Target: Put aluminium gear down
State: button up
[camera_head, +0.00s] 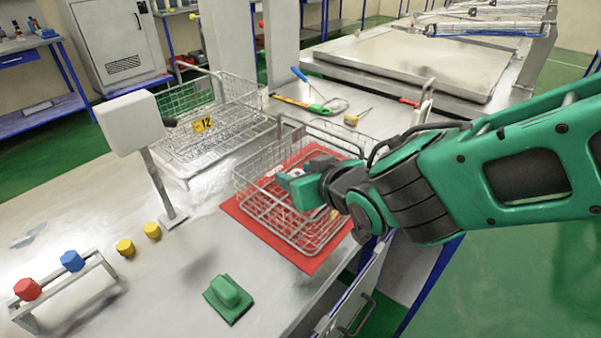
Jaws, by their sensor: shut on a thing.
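My green gripper (287,180) is over the wire basket (247,203) that stands on the red mat (306,264). Its fingers point left and are shut on a small light-grey thing, which I take to be the aluminium gear. The gear is mostly hidden by the fingers, and its teeth cannot be made out. I cannot tell whether the gripper is above the basket's rim or inside it.
A second wire basket (185,160) with a yellow "12" tag stands behind left. A grey box on a post (135,122), yellow knobs (125,248), a red and blue button stand (95,268) and a green block (228,297) are on the bench. Tools lie behind.

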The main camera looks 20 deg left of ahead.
jog(key=shift+f, duration=0.1)
jog(key=shift+f, duration=0.35)
jog(key=shift+f, duration=0.1)
jog(key=o, duration=1.1)
jog(key=shift+c, duration=0.2)
jog(key=shift+r, duration=0.5)
jog(key=v, duration=1.2)
